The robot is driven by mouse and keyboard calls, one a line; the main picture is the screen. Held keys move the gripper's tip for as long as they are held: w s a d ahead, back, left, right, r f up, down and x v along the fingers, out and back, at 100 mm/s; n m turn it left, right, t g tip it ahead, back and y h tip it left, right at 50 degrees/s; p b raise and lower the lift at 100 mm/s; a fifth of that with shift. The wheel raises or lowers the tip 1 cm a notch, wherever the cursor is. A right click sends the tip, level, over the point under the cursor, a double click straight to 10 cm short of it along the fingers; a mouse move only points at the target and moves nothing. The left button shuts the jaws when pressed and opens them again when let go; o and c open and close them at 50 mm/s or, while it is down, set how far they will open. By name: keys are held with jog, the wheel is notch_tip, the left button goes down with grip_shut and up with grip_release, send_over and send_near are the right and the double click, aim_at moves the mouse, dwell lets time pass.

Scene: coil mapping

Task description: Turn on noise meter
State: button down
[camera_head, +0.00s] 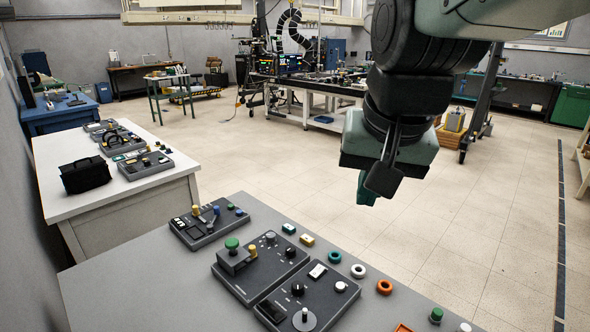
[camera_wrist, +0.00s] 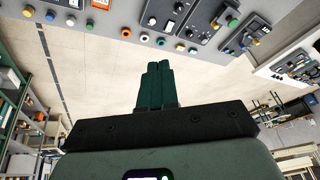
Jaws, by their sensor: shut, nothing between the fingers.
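Several dark grey control panels lie on the near grey table, and I cannot tell which one is the noise meter. The left panel (camera_head: 208,224) has a small white display and yellow and blue knobs. The middle panel (camera_head: 262,266) has a green knob, a yellow knob and dark dials. The front panel (camera_head: 321,290) has a white-faced switch, a black knob and a round grey dial. My gripper (camera_head: 363,194) hangs above and beyond the table's far edge, apart from all panels. Its green fingers (camera_wrist: 160,72) are shut and empty in the wrist view.
Small coloured blocks and rings, including an orange ring (camera_head: 385,287), lie along the near table (camera_head: 140,285). A white table (camera_head: 80,205) at left holds more panels and a black bag (camera_head: 85,175). The floor (camera_head: 470,210) between the benches is clear.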

jog(key=w+f+m+g, duration=0.15)
jog(key=w+f, duration=0.25)
jog(key=w, duration=0.5)
jog(key=m+g+h, duration=0.2)
jog(key=m, duration=0.3)
send_over(321, 266)
jog(key=s+a, duration=0.2)
notch_tip(321, 266, down, 22)
jog(key=r, duration=0.1)
jog(key=shift+f, duration=0.25)
jog(key=f, duration=0.4)
jog(key=w+d+f, duration=0.1)
jog(key=f, duration=0.8)
jog(key=shift+w+d+f, duration=0.25)
jog(key=shift+f, duration=0.15)
